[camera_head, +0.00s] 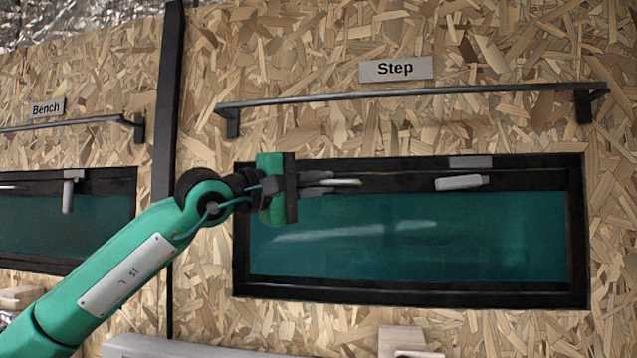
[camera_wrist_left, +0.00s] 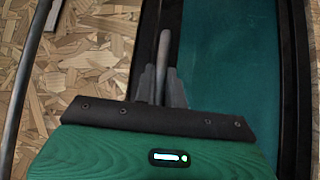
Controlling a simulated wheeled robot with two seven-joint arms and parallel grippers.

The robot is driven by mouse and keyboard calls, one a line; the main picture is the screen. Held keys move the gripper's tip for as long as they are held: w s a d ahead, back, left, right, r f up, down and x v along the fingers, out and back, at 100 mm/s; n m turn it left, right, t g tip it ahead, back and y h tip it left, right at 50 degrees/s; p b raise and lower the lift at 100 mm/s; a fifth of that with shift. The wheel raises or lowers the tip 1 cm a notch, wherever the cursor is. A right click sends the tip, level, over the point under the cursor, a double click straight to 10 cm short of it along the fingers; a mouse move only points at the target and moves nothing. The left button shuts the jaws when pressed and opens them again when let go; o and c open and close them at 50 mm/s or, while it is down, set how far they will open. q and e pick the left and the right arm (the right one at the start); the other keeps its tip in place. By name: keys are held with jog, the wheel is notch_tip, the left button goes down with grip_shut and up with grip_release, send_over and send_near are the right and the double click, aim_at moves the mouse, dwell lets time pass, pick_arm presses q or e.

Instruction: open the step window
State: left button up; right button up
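The step window (camera_head: 410,240) is a wide dark-framed pane of teal glass under the "Step" sign (camera_head: 396,69). It looks closed, its pane flush in the frame. Its right handle (camera_head: 462,182) is a light grey bar lying horizontal near the top edge. Its left handle (camera_head: 346,182) also lies horizontal; it shows in the left wrist view as a grey rod (camera_wrist_left: 164,48). My left gripper (camera_head: 318,183) is at the left handle, with its fingers (camera_wrist_left: 161,85) close together on both sides of the rod. The fingers partly hide this handle. My right gripper is out of view.
A dark rail (camera_head: 410,93) on brackets runs above the window. The bench window (camera_head: 60,222) is at the left, past a dark post (camera_head: 168,110), with one handle (camera_head: 68,196) hanging down. A wooden block (camera_head: 402,340) is below the step window.

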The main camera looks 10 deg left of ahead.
pick_arm(q)
grip_shut()
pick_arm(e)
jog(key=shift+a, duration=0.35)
